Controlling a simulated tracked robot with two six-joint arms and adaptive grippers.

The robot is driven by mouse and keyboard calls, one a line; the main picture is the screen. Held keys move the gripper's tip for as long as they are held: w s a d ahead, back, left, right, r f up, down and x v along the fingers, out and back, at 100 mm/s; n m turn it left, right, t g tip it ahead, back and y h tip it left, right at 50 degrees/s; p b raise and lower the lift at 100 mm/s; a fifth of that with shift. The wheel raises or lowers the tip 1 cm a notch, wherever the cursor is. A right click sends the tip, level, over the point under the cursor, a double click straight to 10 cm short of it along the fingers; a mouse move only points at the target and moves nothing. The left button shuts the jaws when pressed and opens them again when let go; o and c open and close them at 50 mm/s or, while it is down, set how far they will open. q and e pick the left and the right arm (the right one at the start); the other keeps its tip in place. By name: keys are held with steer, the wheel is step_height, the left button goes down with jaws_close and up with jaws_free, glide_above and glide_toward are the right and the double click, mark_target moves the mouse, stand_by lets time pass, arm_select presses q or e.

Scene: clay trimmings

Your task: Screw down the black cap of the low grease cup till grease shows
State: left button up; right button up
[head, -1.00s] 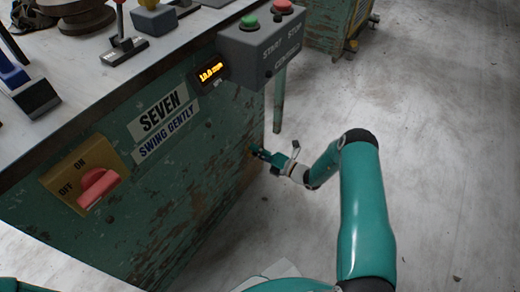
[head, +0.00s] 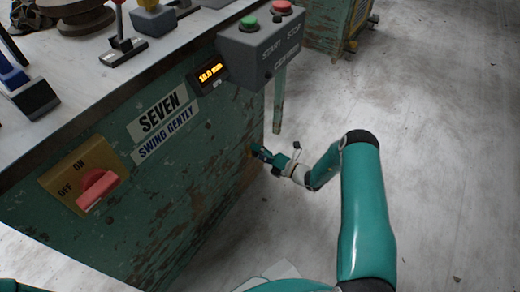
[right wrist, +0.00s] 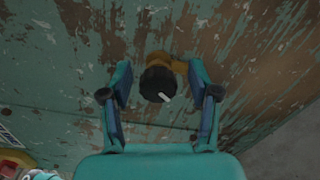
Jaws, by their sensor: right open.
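The black cap (right wrist: 157,84) of the grease cup shows in the right wrist view, with a pale mark on its face. A brass-coloured fitting (right wrist: 181,68) shows behind it against the worn green panel. My right gripper (right wrist: 159,72) is open, with one finger on each side of the cap and a gap on both sides. In the head view my right gripper (head: 256,151) is low at the panel's right end, where the cap is too small or hidden to make out. My left gripper is not in view.
The green bench side (head: 190,175) carries a red OFF/ON switch (head: 97,188), a lit display (head: 211,74) and signs. A grey START/STOP box (head: 262,48) juts out above my right gripper. The concrete floor (head: 440,130) to the right is clear.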

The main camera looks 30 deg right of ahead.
steer(key=v, duration=1.1)
steer(key=shift+s+d, duration=0.2)
steer(key=shift+s, duration=0.1)
